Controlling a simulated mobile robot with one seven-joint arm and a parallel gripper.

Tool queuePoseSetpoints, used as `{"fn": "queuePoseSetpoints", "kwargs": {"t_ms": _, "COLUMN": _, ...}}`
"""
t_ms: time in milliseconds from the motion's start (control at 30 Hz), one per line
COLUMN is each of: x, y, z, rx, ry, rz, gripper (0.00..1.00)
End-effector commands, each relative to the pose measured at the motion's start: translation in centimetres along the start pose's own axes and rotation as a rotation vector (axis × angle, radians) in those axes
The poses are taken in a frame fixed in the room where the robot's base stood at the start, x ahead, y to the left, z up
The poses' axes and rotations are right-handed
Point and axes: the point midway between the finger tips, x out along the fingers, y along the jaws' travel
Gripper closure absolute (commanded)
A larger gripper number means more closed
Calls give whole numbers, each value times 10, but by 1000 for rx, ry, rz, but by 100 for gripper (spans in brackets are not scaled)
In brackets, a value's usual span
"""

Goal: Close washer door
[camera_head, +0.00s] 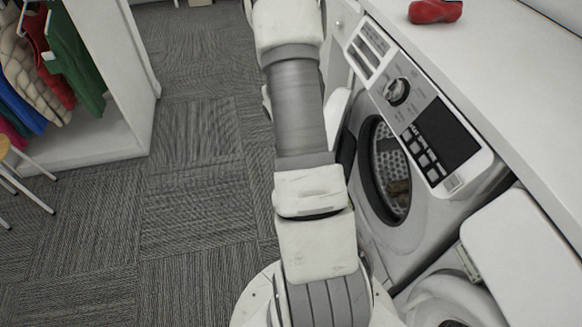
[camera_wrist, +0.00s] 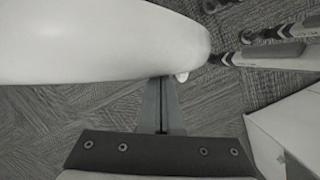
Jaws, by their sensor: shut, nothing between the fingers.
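The white washer (camera_head: 397,232) stands at the right in the head view, with its round drum opening (camera_head: 390,165) uncovered. Something lies inside the drum. The washer door (camera_head: 337,112) appears swung open at the left of the opening, mostly hidden behind my arm. In the wrist view a large white rounded body, seemingly the door (camera_wrist: 90,45), fills the upper left. My gripper (camera_wrist: 163,84) is shut and empty, with its fingertips at the lower edge of that white body. I cannot tell whether they touch. My arm hides the gripper in the head view.
A white counter (camera_head: 510,75) with a red object (camera_head: 435,11) runs above the washer. A second white machine (camera_head: 440,300) is at the lower right. A clothes rack (camera_head: 110,140) stands at the left. Grey carpet (camera_head: 190,200) between them is clear.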

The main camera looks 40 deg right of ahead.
Motion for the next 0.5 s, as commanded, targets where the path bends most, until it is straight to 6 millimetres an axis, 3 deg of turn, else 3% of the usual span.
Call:
{"fn": "queuePoseSetpoints", "kwargs": {"t_ms": 267, "x": 9, "y": -4, "z": 39, "rx": -69, "ry": -1, "rz": 16, "gripper": 100}}
{"fn": "queuePoseSetpoints", "kwargs": {"t_ms": 500, "x": 21, "y": -4, "z": 88, "rx": -164, "ry": 0, "rz": 40, "gripper": 100}}
